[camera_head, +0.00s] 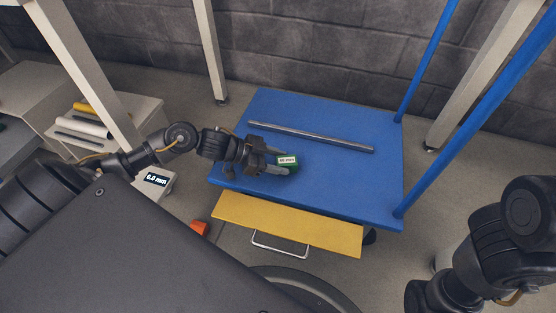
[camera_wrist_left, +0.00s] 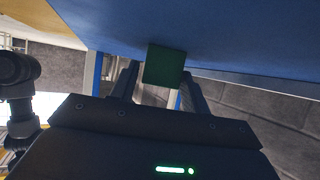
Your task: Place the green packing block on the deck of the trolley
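The block is over the left middle part of the trolley's blue deck (camera_head: 340,180). I cannot tell whether its underside touches the deck. My right gripper is not in view; only part of the right arm shows at lower right.
A long grey bar (camera_head: 312,136) lies across the back of the deck. Blue posts (camera_head: 430,60) rise at the deck's right side. A yellow panel (camera_head: 290,224) with a handle is at the front. The deck's right part is clear. A display (camera_head: 156,180) reads 0.0 mm.

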